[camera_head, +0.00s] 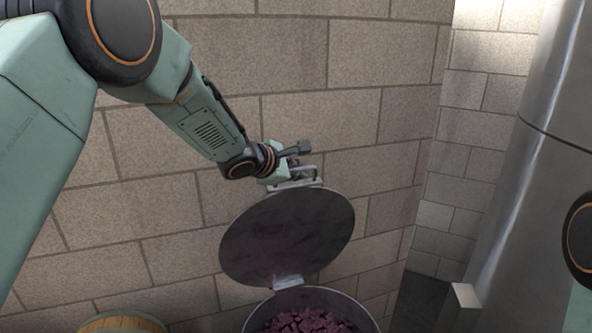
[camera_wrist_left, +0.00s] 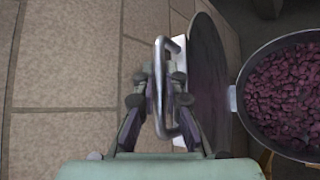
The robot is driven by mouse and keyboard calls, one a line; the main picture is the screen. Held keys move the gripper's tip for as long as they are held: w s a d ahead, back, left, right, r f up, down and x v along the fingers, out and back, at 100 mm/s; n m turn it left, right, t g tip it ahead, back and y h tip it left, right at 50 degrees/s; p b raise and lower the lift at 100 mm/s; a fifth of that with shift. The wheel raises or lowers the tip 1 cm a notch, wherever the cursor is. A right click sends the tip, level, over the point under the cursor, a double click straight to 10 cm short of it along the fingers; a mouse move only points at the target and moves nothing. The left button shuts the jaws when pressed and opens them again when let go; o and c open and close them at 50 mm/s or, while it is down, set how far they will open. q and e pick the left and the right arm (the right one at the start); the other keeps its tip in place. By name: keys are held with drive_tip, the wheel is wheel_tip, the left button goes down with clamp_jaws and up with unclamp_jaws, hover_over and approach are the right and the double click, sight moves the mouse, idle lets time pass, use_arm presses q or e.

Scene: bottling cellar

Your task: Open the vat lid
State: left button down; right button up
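The vat lid (camera_head: 288,236) is a dark round disc, swung up on its hinge (camera_head: 288,282) and standing steeply tilted above the vat (camera_head: 372,318). The lid also shows edge-on in the left wrist view (camera_wrist_left: 208,85). Its metal handle (camera_wrist_left: 161,60) is a bar bracket near the lid's upper edge. My left gripper (camera_head: 303,160) is at the handle. In the left wrist view its fingers (camera_wrist_left: 160,85) are apart, one on each side of the handle bar, with gaps showing. The fingers' contact points are partly hidden. My right gripper is not in view.
The vat holds purple-red grapes or pulp (camera_head: 308,322). A block wall (camera_head: 380,60) stands close behind the lid. A wooden barrel top (camera_head: 122,323) is at bottom left. A tall steel tank (camera_head: 525,180) stands at right. Part of my right arm shows at the right edge.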

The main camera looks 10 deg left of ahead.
use_arm(q)
drive_tip(key=c, duration=1.4)
unclamp_jaws()
drive_tip(key=v, duration=1.2)
